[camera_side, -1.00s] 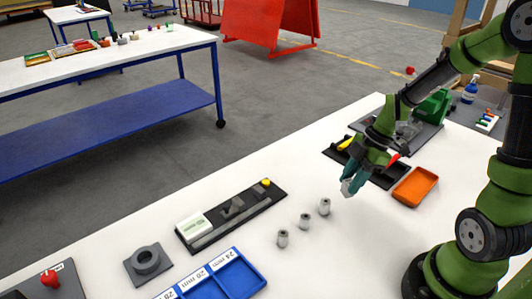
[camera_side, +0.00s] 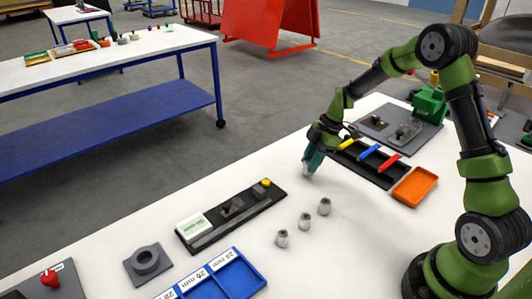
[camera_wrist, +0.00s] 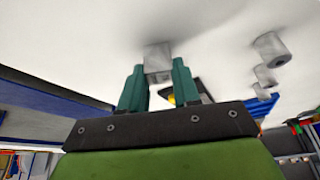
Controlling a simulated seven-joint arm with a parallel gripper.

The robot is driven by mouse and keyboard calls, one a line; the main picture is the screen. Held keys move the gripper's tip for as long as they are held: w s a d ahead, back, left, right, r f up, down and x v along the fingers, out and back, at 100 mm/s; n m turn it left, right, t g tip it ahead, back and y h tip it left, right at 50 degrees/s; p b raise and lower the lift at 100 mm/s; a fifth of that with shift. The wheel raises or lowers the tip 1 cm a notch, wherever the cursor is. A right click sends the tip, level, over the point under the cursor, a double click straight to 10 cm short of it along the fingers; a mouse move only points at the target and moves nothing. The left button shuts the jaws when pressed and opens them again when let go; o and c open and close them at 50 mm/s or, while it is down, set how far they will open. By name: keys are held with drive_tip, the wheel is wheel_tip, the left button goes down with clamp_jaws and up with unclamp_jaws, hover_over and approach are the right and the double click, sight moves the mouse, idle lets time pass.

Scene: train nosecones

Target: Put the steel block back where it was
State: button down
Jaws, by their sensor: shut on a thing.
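The steel block (camera_wrist: 158,58) is a small grey piece between my fingertips in the wrist view. My gripper (camera_wrist: 157,80) has teal fingers and is shut on it. In the side view my gripper (camera_side: 307,168) points down over white table, between the black gauge board and the black tray of coloured tools. The block (camera_side: 305,175) shows there only as a pale bit at the fingertips. I cannot tell whether it touches the table.
A black gauge board (camera_side: 258,203) with a yellow knob lies to the left. Three grey cylinders (camera_side: 305,221) stand in front. The black tray (camera_side: 380,176) and orange tray (camera_side: 415,187) are right. A ring on a grey plate (camera_side: 133,270) and blue labelled tray (camera_side: 257,284) are front left.

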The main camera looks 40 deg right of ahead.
drive_tip(key=shift+f, duration=0.4)
drive_tip(key=shift+f, duration=0.15)
drive_tip(key=c, duration=0.8)
unclamp_jaws()
drive_tip(key=v, duration=1.2)
drive_tip(key=s+a+r+m+t+h, duration=0.2)
drive_tip(key=s+a+r+m, duration=0.5)
drive_tip(key=a+r, duration=0.2)
drive_tip(key=s+a+r+m+t, duration=0.2)
drive_tip(key=s+a+m, duration=0.4)
drive_tip(key=s+m, duration=0.4)
drive_tip(key=shift+s+a+m+t, duration=0.25)
drive_tip(key=shift+s+t, duration=0.55)
drive_tip(key=shift+s, duration=0.55)
